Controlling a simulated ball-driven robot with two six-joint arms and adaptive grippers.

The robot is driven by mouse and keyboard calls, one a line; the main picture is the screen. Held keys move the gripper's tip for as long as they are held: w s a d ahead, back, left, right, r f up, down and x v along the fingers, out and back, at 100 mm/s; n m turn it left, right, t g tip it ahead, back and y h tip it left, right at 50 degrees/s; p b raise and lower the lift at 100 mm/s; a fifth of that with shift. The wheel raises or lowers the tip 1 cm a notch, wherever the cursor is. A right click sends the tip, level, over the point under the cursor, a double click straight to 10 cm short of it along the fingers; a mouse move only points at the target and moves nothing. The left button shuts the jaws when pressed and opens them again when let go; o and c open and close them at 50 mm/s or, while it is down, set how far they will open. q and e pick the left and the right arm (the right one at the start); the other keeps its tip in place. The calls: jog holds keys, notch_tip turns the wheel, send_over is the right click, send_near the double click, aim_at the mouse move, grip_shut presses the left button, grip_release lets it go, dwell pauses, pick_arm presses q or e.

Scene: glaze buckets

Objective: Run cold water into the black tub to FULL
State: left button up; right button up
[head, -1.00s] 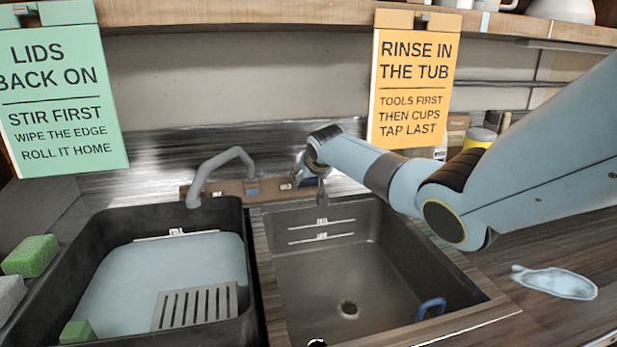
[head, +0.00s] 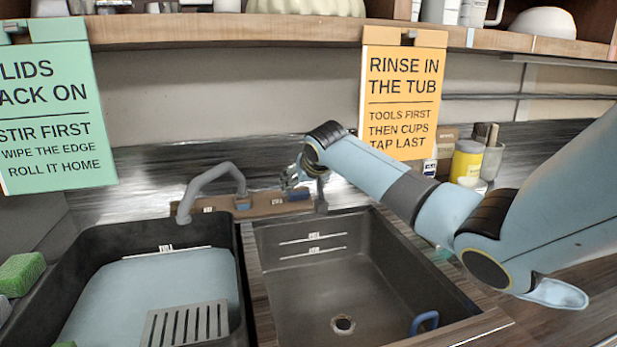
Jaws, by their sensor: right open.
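The black tub (head: 220,265) stands at the left with pale water (head: 150,290) in it. The water's far edge lies close to the white FULL mark (head: 182,248) on the back wall. A grey spout (head: 205,183) curves over the tub's back edge; I see no stream from it. Its wooden base (head: 265,205) carries a blue-grey handle (head: 242,203) near the spout and a darker blue one (head: 299,195) to the right. My right gripper (head: 290,182) is open, just above the darker blue handle, partly hidden by its own wrist; contact is unclear. My left gripper is out of view.
A grey sink (head: 385,270) with a drain and level marks is right of the tub, with a blue loop (head: 424,322) inside. A slotted grey rack (head: 188,325) sits in the tub. A green sponge (head: 20,273) lies left. A yellow jar (head: 467,162) stands behind my right arm.

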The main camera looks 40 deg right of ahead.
jog(key=v, duration=0.5)
dwell(0.5)
